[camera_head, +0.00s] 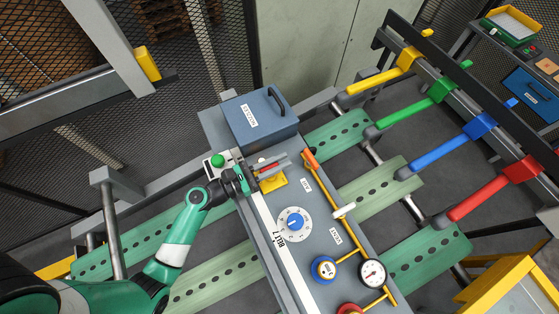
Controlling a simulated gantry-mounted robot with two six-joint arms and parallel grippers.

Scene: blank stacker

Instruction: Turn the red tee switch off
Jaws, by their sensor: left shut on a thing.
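The red tee switch (268,173) shows as a small red piece above a yellow plate (274,184) on the grey machine panel. My left gripper (278,164) reaches in from the left over that plate. Its grey fingers are closed around the red tee and hide most of it. I cannot tell which way the tee is turned. My right gripper is not in view.
A green button (217,160) is beside my left wrist and a blue box (259,117) is behind it. A blue dial (294,222), yellow pipe (334,205) and gauge (373,273) are on the panel. Coloured levers (444,155) stand at the right.

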